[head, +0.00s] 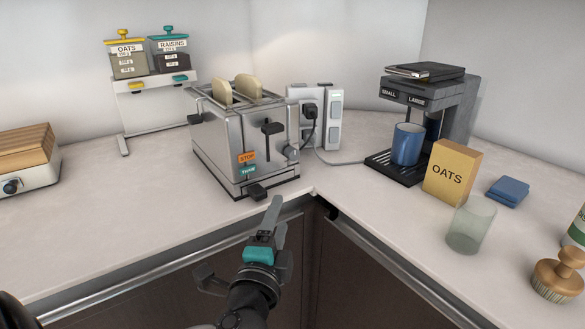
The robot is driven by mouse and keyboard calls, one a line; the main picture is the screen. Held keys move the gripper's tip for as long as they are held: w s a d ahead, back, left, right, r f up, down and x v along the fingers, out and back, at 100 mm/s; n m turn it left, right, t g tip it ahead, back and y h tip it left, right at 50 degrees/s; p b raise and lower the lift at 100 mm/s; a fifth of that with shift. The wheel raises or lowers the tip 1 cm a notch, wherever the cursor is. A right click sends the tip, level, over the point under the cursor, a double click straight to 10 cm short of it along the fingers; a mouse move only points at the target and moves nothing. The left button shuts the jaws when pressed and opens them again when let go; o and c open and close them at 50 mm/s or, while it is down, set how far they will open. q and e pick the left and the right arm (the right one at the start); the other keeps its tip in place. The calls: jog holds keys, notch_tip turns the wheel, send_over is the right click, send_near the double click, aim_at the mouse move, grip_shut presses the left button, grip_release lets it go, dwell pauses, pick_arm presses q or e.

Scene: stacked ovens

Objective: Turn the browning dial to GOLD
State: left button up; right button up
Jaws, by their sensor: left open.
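The steel toaster (229,145) stands on the counter near its inner corner, with two bread slices (236,90) showing in its top slots. A small round grey knob (291,153), seemingly the browning dial, sits at the right edge of its front; its markings, GOLD included, are too small to read. An orange STOP button (247,157) and a teal button (248,171) are left of it. A dark lever (272,128) is above. My left gripper (262,235) is open and empty, in front of and below the toaster, apart from the knob. My right gripper is not in view.
A power outlet block (322,118) with a plugged cord is behind the toaster. On the right are a coffee machine (455,107), blue mug (407,144), OATS box (452,172) and glass (469,224). A jar rack (150,83) stands left.

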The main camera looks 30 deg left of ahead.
pick_arm(q)
notch_tip(320, 180, up, 4)
jog(key=s+f, duration=0.1)
jog(key=t+b, duration=0.1)
jog(key=b, duration=0.1)
send_near(293, 157)
jog(key=shift+y, duration=0.3)
jog(key=x, duration=0.8)
jog(key=shift+w+a, duration=0.2)
jog(key=shift+w, duration=0.45)
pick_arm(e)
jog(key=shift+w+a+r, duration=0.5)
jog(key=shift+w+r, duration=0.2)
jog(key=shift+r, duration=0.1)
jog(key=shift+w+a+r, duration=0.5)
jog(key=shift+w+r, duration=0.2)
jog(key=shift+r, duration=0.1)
pick_arm(q)
grip_shut()
